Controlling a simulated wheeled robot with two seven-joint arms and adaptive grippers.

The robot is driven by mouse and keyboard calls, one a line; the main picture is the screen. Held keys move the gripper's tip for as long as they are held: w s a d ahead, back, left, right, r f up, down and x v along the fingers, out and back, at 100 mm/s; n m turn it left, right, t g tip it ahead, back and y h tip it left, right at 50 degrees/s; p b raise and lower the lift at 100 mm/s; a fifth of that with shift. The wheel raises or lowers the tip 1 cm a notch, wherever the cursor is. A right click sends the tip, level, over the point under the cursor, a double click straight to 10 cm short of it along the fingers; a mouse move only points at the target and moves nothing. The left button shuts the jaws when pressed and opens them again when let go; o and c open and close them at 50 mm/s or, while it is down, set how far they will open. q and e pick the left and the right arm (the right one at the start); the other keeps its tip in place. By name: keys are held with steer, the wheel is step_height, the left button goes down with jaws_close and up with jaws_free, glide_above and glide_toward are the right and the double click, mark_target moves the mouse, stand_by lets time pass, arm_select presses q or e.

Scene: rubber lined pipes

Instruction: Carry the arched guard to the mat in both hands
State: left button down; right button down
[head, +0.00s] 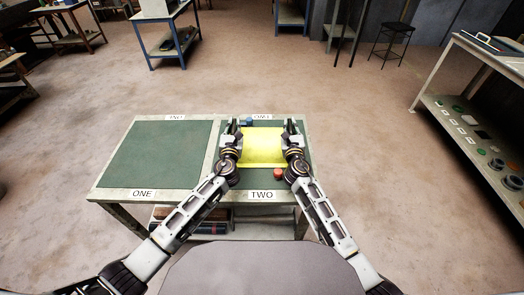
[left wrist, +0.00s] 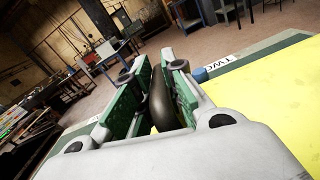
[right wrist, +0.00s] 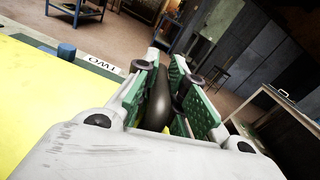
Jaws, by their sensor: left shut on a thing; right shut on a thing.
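The yellow arched guard (head: 263,146) is over the right-hand green mat (head: 262,184), the one labelled TWO at its near edge. I cannot tell whether it rests on the mat or hangs just above it. My left gripper (head: 234,126) is at its left side, shut on a dark rounded handle (left wrist: 161,100). My right gripper (head: 291,126) is at its right side, shut on a matching dark handle (right wrist: 157,100). The guard's yellow surface also fills the side of the left wrist view (left wrist: 265,105) and the right wrist view (right wrist: 45,110).
The left-hand green mat (head: 160,155), labelled ONE at its near edge, is bare. A red round piece (head: 278,174) lies just in front of the guard. A blue piece (head: 247,122) lies behind it. A shelf (head: 480,150) stands well to the right.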

arm_select(q)
steer(key=shift+a+f, duration=0.15)
arm_select(e)
steer(key=shift+d+f, duration=0.1)
steer(key=shift+d, duration=0.05)
arm_select(q)
steer(key=c, duration=1.9)
jaws_free()
steer(key=shift+f, duration=0.15)
arm_select(e)
steer(key=c, duration=1.9)
jaws_free()
steer(key=shift+f, duration=0.15)
arm_select(q)
steer(key=o, duration=0.4)
arm_select(e)
steer(key=o, duration=0.4)
arm_select(q)
steer(key=shift+s, duration=4)
steer(key=shift+r, duration=0.2)
arm_select(e)
steer(key=shift+r, duration=0.25)
